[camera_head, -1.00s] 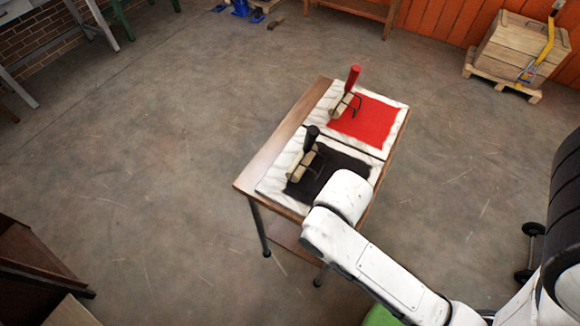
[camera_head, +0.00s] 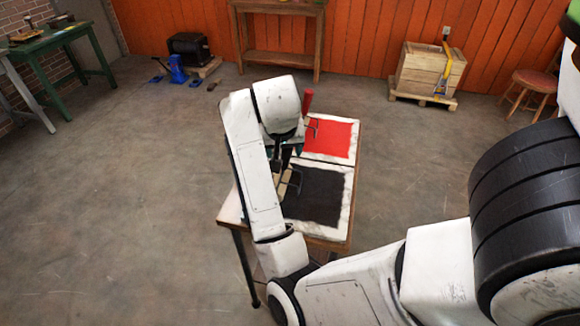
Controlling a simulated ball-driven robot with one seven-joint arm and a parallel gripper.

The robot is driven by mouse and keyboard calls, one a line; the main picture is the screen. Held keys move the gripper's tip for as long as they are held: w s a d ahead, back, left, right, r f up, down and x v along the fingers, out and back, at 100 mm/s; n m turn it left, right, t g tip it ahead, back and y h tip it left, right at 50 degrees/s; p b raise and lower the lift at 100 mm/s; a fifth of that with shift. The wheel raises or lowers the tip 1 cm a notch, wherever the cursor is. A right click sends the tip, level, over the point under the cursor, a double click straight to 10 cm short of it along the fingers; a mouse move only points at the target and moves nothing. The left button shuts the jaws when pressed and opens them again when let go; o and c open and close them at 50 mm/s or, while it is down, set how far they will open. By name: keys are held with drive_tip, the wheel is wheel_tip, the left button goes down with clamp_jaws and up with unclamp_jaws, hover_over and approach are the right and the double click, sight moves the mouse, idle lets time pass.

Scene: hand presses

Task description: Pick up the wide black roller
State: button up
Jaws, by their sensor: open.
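The wide black roller (camera_head: 284,188) lies on the black-inked slab (camera_head: 324,196) on the small wooden table. Its pale roller body and wire frame show below my wrist; its black handle is mostly hidden by my arm. My gripper (camera_head: 285,150) points down over the handle end of this roller and is largely covered by my own wrist. The jaws are open; I cannot tell whether the handle is between them.
A red-handled roller (camera_head: 307,102) stands just beyond my wrist beside the red-inked slab (camera_head: 330,138). A wooden crate on a pallet (camera_head: 428,72), a red stool (camera_head: 530,88) and a green workbench (camera_head: 62,38) stand farther back. The floor around the table is clear.

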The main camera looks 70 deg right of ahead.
sight(287, 152)
wheel_tip(287, 152, up, 4)
drive_tip(key=d+m+y, duration=0.2)
drive_tip(key=d+m, duration=0.1)
drive_tip(key=m, duration=0.2)
drive_tip(key=p+x, duration=0.1)
drive_tip(key=x, duration=0.9)
drive_tip(key=shift+f, duration=0.2)
drive_tip(key=c, duration=1)
